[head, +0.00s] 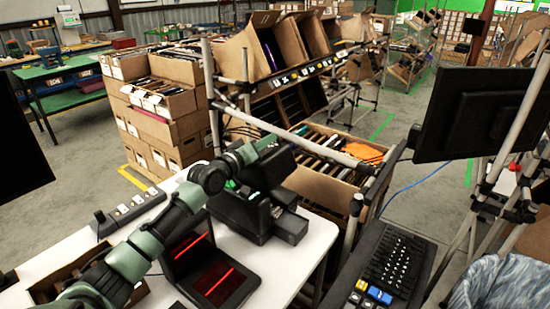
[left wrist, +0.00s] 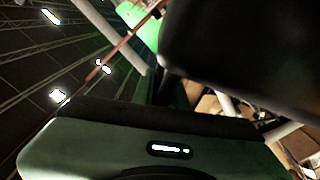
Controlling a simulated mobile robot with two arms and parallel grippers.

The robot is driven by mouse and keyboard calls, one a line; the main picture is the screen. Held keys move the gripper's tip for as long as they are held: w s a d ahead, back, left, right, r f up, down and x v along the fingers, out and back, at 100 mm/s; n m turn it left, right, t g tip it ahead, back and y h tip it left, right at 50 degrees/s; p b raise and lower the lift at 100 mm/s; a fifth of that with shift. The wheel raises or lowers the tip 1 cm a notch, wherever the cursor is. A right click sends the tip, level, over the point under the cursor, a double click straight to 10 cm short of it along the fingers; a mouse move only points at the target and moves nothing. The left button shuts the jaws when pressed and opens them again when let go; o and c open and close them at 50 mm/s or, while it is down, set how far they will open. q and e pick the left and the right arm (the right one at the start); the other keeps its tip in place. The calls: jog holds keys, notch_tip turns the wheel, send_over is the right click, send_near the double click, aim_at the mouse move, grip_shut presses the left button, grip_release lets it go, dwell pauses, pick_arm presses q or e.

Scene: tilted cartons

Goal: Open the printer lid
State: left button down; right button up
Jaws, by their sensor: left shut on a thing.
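A black printer (head: 245,212) stands on the white table near the middle of the head view. Its dark lid (head: 270,170) appears raised and tilted above the body, with a gap between them. My left arm reaches in from the lower left, and its green left gripper (head: 266,144) is at the lid's upper edge, shut on it. The fingertips are mostly hidden. In the left wrist view, a large dark shape, probably the lid (left wrist: 240,50), fills the upper right above my gripper's palm. My right gripper is not in view.
A black scanner with red lines (head: 212,275) lies left of the printer on the white table (head: 290,262). A button strip (head: 130,212) lies farther left. A rack with tilted cartons (head: 245,55) stands behind. A monitor (head: 480,112) and keyboard (head: 392,265) are right.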

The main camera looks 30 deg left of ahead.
pick_arm(q)
jog(key=w+a+r+n+b, duration=0.1)
jog(key=a+r+n+b, duration=0.1)
jog(key=a+n, duration=0.3)
jog(key=w+a+r+n+b, duration=0.1)
jog(key=a+n+b, duration=0.4)
jog(key=a, duration=0.6)
jog(key=shift+w+a+r, duration=0.15)
jog(key=shift+a+r, duration=0.15)
jog(key=shift+r, duration=0.6)
jog(key=c, duration=1.5)
grip_release()
jog(key=shift+c, duration=0.2)
jog(key=shift+o, duration=0.3)
jog(key=shift+d, duration=0.15)
jog(key=shift+f, duration=0.1)
